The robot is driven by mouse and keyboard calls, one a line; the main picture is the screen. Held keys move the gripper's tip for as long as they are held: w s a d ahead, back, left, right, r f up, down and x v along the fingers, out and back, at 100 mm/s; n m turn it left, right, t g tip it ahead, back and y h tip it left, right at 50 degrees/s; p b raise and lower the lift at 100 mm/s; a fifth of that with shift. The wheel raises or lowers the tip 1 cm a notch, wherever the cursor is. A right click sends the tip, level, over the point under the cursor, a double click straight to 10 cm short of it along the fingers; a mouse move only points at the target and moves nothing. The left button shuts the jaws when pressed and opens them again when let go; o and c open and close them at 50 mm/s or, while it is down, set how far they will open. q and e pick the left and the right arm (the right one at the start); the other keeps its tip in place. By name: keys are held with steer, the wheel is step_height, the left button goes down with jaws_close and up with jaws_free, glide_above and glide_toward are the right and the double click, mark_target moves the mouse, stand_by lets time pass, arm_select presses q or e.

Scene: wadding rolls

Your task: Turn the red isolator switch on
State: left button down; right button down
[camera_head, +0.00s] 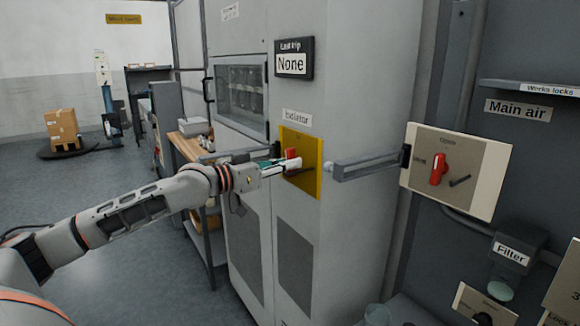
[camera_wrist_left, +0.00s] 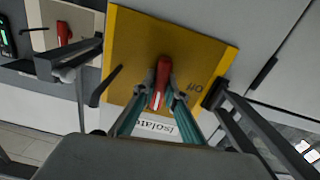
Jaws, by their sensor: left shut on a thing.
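The red isolator switch (camera_head: 291,154) is on a yellow plate (camera_head: 314,150) on the grey cabinet, below an "Isolator" label (camera_head: 297,118). In the left wrist view the red handle (camera_wrist_left: 160,80) has a white stripe and points roughly toward the "Isolator" label (camera_wrist_left: 155,127), which appears upside down. The word "Off" (camera_wrist_left: 196,87) is on the plate to the right of the handle there. My left gripper (camera_head: 288,165) is at the plate, with its fingers (camera_wrist_left: 162,92) shut on the handle from both sides. My right gripper is not in view.
A grey bar (camera_head: 368,171) juts out right of the yellow plate, near a "Main air" panel (camera_head: 482,160) with another red handle (camera_head: 438,169). A black lever (camera_wrist_left: 105,85) is on the yellow plate. A "Last trip None" display (camera_head: 293,58) hangs above. Open floor (camera_head: 130,220) lies left.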

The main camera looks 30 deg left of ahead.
mark_target(300, 124)
arm_select(q)
steer(key=shift+m, duration=0.7)
steer(key=c, duration=2)
jaws_free()
steer(key=shift+c, duration=0.2)
step_height(300, 124, up, 10)
